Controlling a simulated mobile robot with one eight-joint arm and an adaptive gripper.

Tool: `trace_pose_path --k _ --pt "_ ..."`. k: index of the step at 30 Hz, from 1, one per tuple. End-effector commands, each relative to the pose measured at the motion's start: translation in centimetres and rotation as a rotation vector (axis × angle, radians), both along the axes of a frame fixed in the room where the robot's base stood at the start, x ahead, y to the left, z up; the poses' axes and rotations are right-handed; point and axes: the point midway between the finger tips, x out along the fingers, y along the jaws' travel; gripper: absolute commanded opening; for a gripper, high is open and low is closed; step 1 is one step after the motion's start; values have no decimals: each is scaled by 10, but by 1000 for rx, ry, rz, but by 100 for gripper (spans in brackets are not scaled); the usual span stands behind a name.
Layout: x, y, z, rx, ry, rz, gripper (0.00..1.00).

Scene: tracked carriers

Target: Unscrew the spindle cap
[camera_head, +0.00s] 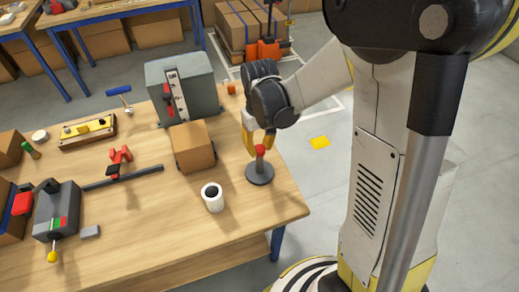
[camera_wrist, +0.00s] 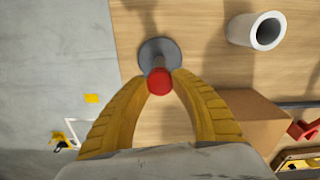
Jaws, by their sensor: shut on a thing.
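The spindle has a round dark grey base (camera_head: 260,174) that stands on the wooden table near its right edge. Its red cap (camera_head: 260,149) sits at the top of the post. My gripper (camera_head: 257,147) comes down from above with its yellow fingers shut on the red cap. In the wrist view the red cap (camera_wrist: 159,81) lies between the tips of the two yellow fingers, and the grey base (camera_wrist: 160,50) shows behind it. The spindle looks upright. The thread under the cap is hidden.
A white cylinder (camera_head: 212,198) stands just left of the spindle, and a cardboard box (camera_head: 192,146) lies behind it. A grey cabinet with a red lever (camera_head: 183,88) is at the back. The table's right edge is close, with open floor beyond.

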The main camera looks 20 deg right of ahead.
Motion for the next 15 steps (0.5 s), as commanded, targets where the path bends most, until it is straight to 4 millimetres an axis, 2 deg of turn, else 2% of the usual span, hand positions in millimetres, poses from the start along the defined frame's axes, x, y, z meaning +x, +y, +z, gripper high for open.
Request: trace_pose_path --k 9,15 --pt "0 0 -1 0 1 555 7" --pt "0 0 -1 0 1 795 7"
